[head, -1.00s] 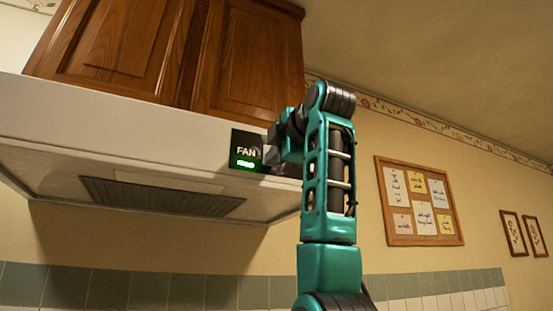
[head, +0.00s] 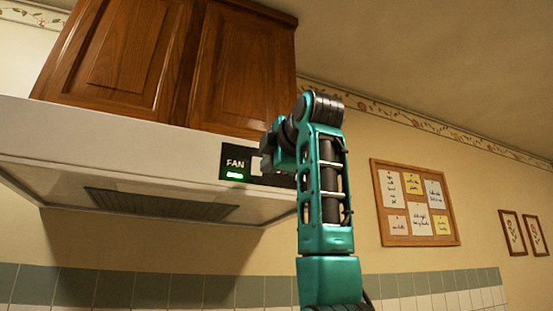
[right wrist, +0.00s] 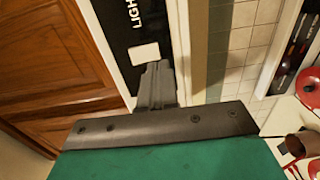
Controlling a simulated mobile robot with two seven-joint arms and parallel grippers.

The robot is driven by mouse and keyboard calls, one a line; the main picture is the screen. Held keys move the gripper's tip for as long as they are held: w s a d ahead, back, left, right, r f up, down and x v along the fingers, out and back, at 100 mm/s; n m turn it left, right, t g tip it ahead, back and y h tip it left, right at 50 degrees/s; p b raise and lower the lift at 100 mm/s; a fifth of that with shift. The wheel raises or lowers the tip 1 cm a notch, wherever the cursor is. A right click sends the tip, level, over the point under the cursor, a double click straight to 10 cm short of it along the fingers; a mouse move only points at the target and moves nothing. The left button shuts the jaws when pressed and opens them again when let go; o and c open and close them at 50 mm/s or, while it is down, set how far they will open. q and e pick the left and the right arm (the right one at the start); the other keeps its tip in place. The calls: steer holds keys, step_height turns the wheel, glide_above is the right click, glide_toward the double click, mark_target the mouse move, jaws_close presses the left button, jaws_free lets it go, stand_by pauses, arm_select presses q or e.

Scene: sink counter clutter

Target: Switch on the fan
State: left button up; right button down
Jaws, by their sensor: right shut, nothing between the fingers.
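The black fan control panel (head: 236,162) is on the front of the range hood, with the word FAN and a lit green light (head: 235,176) below it. A pale switch (head: 256,164) shows just right of the word, partly hidden by my right gripper. My right gripper (head: 266,147) is shut and empty in front of the panel's right part. In the right wrist view, its closed fingers (right wrist: 157,85) point at the black panel, just below a white button (right wrist: 145,54) beside the word LIGHT. Whether they touch is unclear. My left gripper is not in view.
The range hood (head: 100,140) hangs under wooden cabinets (head: 240,70). A corkboard with notes (head: 415,240) and framed pictures are on the wall at right. Red items (right wrist: 308,88) show at the right of the right wrist view.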

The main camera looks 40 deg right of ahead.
steer(key=f+b+v, duration=0.1)
steer(key=b+v, duration=0.1)
steer(key=v, duration=0.7)
steer(key=shift+s+f, duration=0.1)
steer(key=shift+f, duration=0.05)
